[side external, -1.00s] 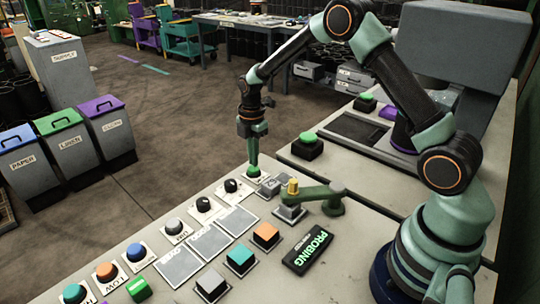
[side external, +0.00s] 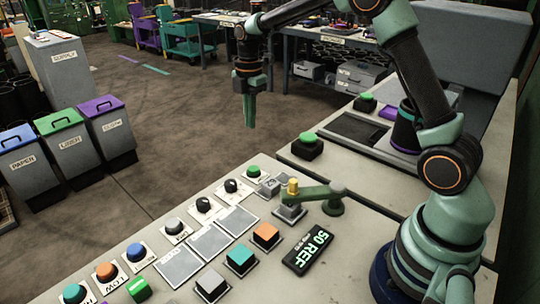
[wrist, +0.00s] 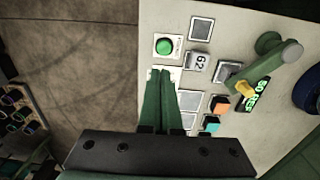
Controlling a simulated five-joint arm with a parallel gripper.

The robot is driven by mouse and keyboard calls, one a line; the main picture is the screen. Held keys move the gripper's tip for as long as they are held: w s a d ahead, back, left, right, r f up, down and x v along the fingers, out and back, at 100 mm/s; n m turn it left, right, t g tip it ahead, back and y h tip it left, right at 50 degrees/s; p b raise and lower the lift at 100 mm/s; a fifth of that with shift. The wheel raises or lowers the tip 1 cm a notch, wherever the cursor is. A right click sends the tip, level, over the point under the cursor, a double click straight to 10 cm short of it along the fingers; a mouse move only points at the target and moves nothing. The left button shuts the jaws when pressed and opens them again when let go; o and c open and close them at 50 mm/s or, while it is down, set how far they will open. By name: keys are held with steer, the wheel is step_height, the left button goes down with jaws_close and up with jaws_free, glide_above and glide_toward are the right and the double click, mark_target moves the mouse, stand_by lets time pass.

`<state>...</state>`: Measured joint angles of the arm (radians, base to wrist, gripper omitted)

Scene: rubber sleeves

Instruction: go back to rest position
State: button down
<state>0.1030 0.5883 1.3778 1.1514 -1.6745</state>
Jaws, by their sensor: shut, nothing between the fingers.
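My gripper (side external: 249,108) hangs in the air above and behind the panel's far edge in the side view, pointing down. Its two green fingers are shut together with nothing between them, and they also show in the wrist view (wrist: 161,75). The green button (side external: 253,172) at the far end of the control panel (side external: 150,225) is clear of the fingers. In the wrist view the green button (wrist: 164,46) lies just beyond the fingertips in the picture. A small display (side external: 308,250) reads "50 REF".
Knobs, coloured buttons and square pads line the panel. A green lever arm with a yellow tip (side external: 310,193) stands near the display. A black box with a green button (side external: 307,145) sits to the right. Labelled bins (side external: 100,130) stand at the left. Open floor lies behind the panel.

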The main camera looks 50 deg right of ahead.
stand_by(0.3)
steer(key=s+a+r+m+t, duration=0.4)
steer(key=s+r+m, duration=0.75)
steer(key=s, duration=0.25)
steer(key=s+a+f+m+t, duration=0.1)
steer(key=s+f+m, duration=0.1)
steer(key=s+m, duration=0.4)
steer(key=shift+s+f, duration=0.15)
steer(key=shift+s, duration=0.3)
